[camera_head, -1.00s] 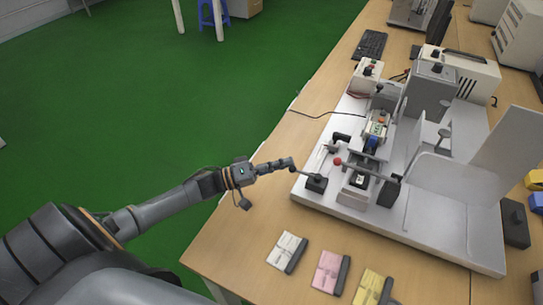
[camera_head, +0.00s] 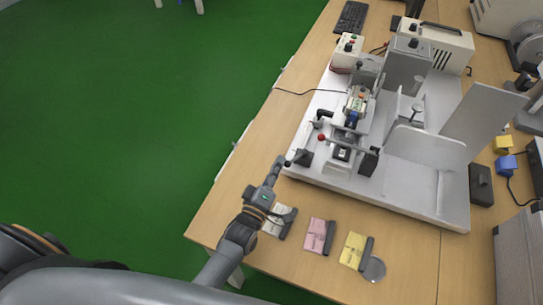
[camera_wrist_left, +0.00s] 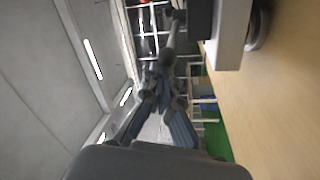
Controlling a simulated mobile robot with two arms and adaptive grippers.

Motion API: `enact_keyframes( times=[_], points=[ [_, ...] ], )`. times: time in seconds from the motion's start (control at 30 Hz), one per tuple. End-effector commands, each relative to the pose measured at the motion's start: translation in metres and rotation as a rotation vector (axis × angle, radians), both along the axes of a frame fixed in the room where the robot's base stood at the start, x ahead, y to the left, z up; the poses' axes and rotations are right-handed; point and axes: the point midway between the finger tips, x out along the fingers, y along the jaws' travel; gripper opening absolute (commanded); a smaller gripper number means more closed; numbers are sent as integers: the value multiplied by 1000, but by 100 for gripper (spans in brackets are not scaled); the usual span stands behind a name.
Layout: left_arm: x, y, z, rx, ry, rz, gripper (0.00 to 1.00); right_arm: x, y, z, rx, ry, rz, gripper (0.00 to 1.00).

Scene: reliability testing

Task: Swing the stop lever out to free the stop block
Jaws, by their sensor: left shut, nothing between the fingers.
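On the white test fixture (camera_head: 425,200), a short lever with a dark knob (camera_head: 289,163) sticks out to the left from a small black block (camera_head: 303,158) at the front left corner. I take it for the stop lever. A bar with a red ball (camera_head: 321,137) lies above the light-coloured slide beside it. I cannot tell which part is the stop block. My left gripper (camera_head: 281,159) is shut and empty, its tips close beside the dark knob; contact cannot be told. In the left wrist view its fingers (camera_wrist_left: 163,85) meet. My right gripper is not in view.
White, pink (camera_head: 318,236) and yellow (camera_head: 355,250) pads lie along the table's front, the white one (camera_head: 273,222) partly behind my left arm. A round grey disc (camera_head: 374,269) lies by the yellow pad. The wooden table (camera_head: 225,200) is bare left of the fixture.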

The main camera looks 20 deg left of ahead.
Motion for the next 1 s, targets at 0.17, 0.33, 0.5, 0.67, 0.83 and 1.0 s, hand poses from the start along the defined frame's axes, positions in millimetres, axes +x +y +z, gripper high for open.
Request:
enact_keyframes(
  times=[0.17, 0.33, 0.5, 0.67, 0.83, 1.0],
  points=[
    [-7, -9, 0, 2, -2, -4, 0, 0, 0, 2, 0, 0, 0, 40],
    [-12, -18, 0, 2, -2, -3, 0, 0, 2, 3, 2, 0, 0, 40],
    [-14, -24, 0, 2, -1, -5, 0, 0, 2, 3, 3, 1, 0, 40],
    [-16, -29, -1, 3, 0, -7, 0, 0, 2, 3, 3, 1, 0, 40],
    [-17, -31, -2, 4, 2, -10, 0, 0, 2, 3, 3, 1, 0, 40],
    [-18, -32, -3, 3, 5, -12, 0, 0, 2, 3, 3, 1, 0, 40]
  ],
)
